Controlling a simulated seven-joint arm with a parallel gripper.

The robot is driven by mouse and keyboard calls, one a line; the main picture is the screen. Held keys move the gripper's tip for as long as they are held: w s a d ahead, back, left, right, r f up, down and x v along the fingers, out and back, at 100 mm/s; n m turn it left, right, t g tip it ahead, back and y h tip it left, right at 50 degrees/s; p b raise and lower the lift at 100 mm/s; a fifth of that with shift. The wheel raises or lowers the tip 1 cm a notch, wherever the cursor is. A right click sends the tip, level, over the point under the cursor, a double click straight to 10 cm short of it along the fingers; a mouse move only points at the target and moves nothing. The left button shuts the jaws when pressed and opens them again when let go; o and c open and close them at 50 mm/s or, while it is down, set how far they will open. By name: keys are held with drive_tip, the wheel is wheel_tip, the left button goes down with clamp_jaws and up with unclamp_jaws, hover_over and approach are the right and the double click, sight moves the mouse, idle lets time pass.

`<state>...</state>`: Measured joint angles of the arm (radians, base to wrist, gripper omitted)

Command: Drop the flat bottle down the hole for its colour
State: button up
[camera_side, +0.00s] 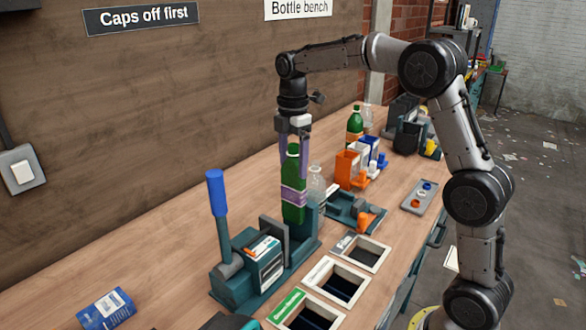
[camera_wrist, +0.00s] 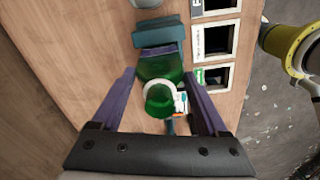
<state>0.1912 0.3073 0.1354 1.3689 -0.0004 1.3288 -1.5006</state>
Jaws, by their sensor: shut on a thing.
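The green bottle (camera_side: 293,172), with a pale purple band, stands upright at the teal press (camera_side: 240,284) with the blue lever (camera_side: 216,192). It also shows in the wrist view (camera_wrist: 160,72) between the fingers. My gripper (camera_side: 293,160) comes down from above with its purple fingers on either side of the bottle and is shut on it. I cannot tell whether the bottle's foot touches the press. Three square holes line the bench's front: a green-labelled one (camera_side: 283,314), a white-labelled one (camera_side: 310,280) and a grey-labelled one (camera_side: 338,246).
A clear bottle (camera_side: 316,182) stands just behind the green one. Orange, white and blue bins (camera_side: 347,166) and another green bottle (camera_side: 355,125) are farther back. A grey tray (camera_side: 411,198) lies right.

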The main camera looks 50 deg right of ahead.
sight(293, 145)
drive_tip(key=shift+r, duration=0.45)
drive_tip(key=shift+r, duration=2.9)
drive_tip(key=shift+c, duration=0.8)
